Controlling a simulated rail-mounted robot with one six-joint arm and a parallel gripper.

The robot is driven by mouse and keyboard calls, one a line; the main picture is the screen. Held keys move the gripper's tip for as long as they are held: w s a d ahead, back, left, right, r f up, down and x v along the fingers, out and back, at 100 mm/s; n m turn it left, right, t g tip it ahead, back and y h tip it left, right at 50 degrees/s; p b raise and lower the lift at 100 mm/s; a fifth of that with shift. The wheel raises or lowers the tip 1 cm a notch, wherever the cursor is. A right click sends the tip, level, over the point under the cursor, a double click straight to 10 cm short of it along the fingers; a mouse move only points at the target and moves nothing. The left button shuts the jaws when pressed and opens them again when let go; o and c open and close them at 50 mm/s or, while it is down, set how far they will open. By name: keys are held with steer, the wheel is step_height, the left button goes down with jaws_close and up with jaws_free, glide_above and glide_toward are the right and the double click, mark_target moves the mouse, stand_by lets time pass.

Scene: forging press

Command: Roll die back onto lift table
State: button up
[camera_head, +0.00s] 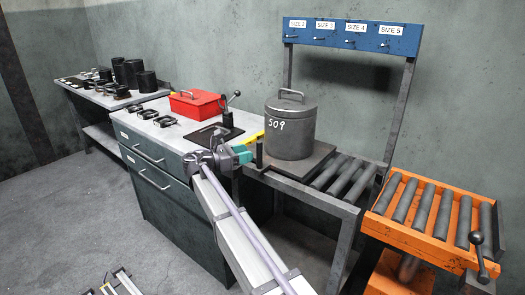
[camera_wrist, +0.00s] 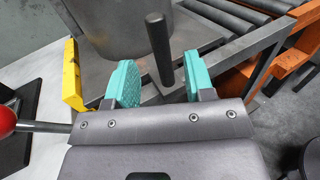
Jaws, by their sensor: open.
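The die (camera_head: 289,128) is a dark grey cylinder marked S09 with a handle on its lid. It stands upright on a flat plate (camera_head: 300,168) at the left end of the grey roller stand. An upright black handle (camera_head: 259,153) rises from the plate's near edge. The orange lift table (camera_head: 430,217) with rollers is at the right. My gripper (camera_wrist: 157,88) is open, its teal fingers on either side of the black handle (camera_wrist: 159,50) in the wrist view; contact is not clear. The die's lower side (camera_wrist: 115,25) shows behind it.
Grey rollers (camera_head: 340,178) lie between the plate and the lift table. A dark-drawered bench (camera_head: 160,165) with a red toolbox (camera_head: 198,104) and a lever press (camera_head: 228,112) is at the left. A yellow bar (camera_wrist: 72,75) is left of my fingers. A black-knobbed lever (camera_head: 477,240) stands on the lift table's near side.

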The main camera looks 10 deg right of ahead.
glide_above(264, 167)
steer(key=shift+w, duration=0.2)
steer(key=shift+c, duration=0.2)
jaws_close()
